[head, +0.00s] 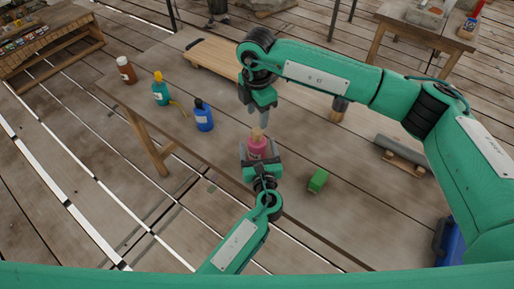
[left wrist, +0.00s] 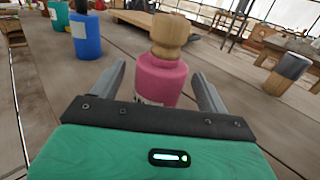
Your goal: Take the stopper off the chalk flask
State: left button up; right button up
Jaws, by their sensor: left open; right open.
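A pink flask (head: 257,148) with a pale label and a wooden stopper (head: 257,133) stands upright near the front edge of the table. I cannot read its label. In the left wrist view the flask (left wrist: 160,79) stands between the two fingers of my left gripper (left wrist: 158,88), with the stopper (left wrist: 168,36) seated in its neck. My left gripper (head: 258,154) is open around the flask's body; whether a finger touches it I cannot tell. My right gripper (head: 262,119) is open, pointing down just above the stopper.
A blue bottle (head: 203,117), a teal bottle (head: 160,93) and a brown bottle (head: 126,71) stand to the left. A green block (head: 318,180) lies to the right of the flask. A wooden board (head: 212,58) lies behind; a dark cylinder (head: 340,107) stands at the right.

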aim_at(257, 131)
pick_arm(q)
jog(key=shift+w+a, duration=0.1)
jog(key=shift+w, duration=0.7)
jog(key=shift+c, duration=0.5)
jog(key=c, duration=1.4)
pick_arm(e)
jog(key=shift+o, duration=0.2)
pick_arm(q)
jog(key=shift+o, duration=0.2)
pick_arm(e)
jog(key=shift+o, duration=0.7)
jog(key=shift+r+m, duration=0.3)
jog(key=shift+m, duration=0.1)
notch_tip(257, 131, down, 8)
jog(key=m+y, duration=0.1)
jog(key=m, duration=0.2)
jog(key=shift+f+m+y, duration=0.15)
jog(key=shift+m+y, duration=0.25)
jog(key=shift+c, duration=0.3)
